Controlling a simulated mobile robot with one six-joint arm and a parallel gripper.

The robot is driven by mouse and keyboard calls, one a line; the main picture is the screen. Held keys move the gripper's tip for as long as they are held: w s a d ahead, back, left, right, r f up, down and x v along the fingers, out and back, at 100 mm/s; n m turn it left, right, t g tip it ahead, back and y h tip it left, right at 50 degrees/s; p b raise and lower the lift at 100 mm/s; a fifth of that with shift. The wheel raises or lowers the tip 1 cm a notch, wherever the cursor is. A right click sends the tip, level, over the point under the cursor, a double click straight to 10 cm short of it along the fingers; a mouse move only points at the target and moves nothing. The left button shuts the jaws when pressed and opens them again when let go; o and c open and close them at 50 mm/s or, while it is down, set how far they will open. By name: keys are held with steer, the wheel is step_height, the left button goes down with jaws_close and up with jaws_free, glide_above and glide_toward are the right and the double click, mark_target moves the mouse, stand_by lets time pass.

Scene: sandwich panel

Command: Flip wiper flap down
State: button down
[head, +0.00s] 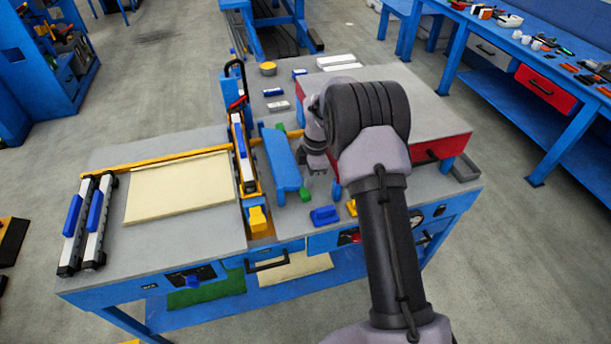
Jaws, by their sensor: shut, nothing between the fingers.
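A long blue flap (281,160), which looks like the wiper flap, sits on the workbench right of the yellow and blue guide. It slopes toward the viewer, and blue leg-like parts show at its near end. I cannot tell its exact hinge angle. My gripper (322,172) is shut and empty. It is just right of the flap, between it and the red-sided box. My arm crosses in front and hides part of the space there, so I cannot tell whether the fingers touch the flap.
A grey-topped red box (440,142) stands at the right of the bench. A cream panel (180,188) lies at the left beside two rails with blue handles (73,216). A tall blue and yellow guide (240,150) rises left of the flap. A small blue block (324,215) lies in front.

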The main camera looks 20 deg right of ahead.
steer(key=shift+d+f, duration=0.2)
steer(key=shift+f, duration=0.65)
steer(key=shift+f, duration=0.1)
step_height(320, 180, up, 17)
steer(key=d+p, duration=0.2)
steer(key=p, duration=0.1)
steer(key=shift+p, duration=0.4)
steer(key=shift+r, duration=0.2)
